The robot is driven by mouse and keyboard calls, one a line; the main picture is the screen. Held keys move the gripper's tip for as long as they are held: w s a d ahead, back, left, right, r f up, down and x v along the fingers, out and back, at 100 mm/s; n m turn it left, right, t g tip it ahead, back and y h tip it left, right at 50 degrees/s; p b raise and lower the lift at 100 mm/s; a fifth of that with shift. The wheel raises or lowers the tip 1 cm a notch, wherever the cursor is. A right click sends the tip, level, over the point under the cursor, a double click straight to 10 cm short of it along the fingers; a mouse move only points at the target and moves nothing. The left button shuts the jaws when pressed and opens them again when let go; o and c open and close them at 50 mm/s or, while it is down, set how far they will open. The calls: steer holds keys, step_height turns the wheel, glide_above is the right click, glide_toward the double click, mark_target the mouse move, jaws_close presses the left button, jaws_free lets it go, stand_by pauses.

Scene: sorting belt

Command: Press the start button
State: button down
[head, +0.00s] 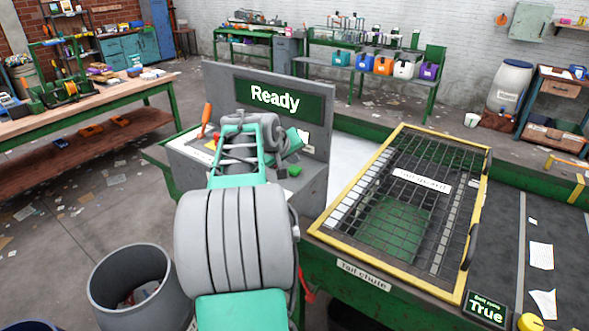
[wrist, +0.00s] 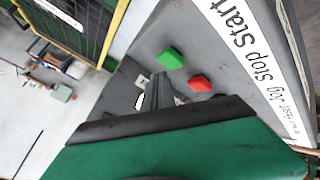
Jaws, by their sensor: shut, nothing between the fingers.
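The green start button (wrist: 170,58) sits on the grey control console, beside a white strip reading "Start", "Stop", "Jog" (wrist: 250,50). It also shows in the head view (head: 294,170), on the console's right part. A red button (wrist: 200,83) is just beside it. My gripper (wrist: 156,80) is shut and empty. In the wrist view its fingertips appear just below the green button, apart from it in the picture; their height above the panel is hard to tell. In the head view my arm hides the fingers and part of the console.
A display reading "Ready" (head: 275,98) stands behind the console. An orange-handled lever (head: 206,116) rises at the console's left. The yellow-framed mesh guard (head: 335,207) lies to the right over the belt. A grey bin (head: 133,262) stands at front left.

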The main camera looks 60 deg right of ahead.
mark_target(293, 170)
steer(key=shift+f+b, duration=0.35)
steer(key=shift+f, duration=0.05)
steer(key=shift+f+b, duration=0.45)
steer(key=shift+f, duration=0.2)
stand_by(0.6)
steer(key=shift+r, duration=0.15)
steer(key=shift+r+p, duration=0.65)
steer(key=shift+r, duration=0.2)
steer(key=shift+r+p, duration=1.7)
steer(key=shift+r, duration=0.85)
